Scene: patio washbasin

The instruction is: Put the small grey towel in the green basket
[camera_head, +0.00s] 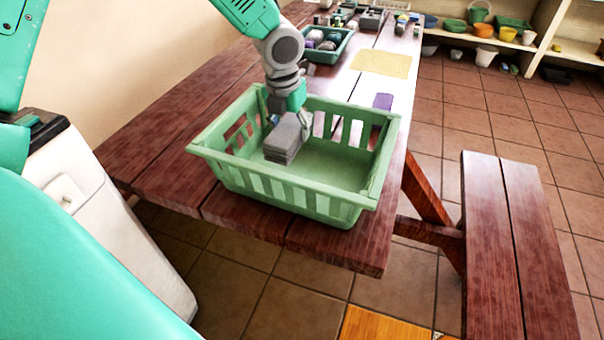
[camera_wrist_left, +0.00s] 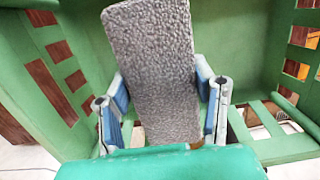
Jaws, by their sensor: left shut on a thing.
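The small grey towel (camera_head: 284,139) is a folded block in the head view, inside the outline of the green basket (camera_head: 290,187). In the left wrist view the towel (camera_wrist_left: 155,62) fills the middle, between the blue-padded fingers of my left gripper (camera_wrist_left: 165,105). My left gripper (camera_head: 292,117) is shut on the towel and points down into the basket, with green basket walls (camera_wrist_left: 60,95) around it. I cannot tell whether the towel touches the basket floor. My right gripper is not in view.
The basket stands on the near end of a dark red wooden table (camera_head: 170,165). Behind it are a smaller green crate (camera_head: 327,45) with round items, a yellow cloth (camera_head: 382,63) and a purple item (camera_head: 383,101). A wooden bench (camera_head: 505,225) stands at the right.

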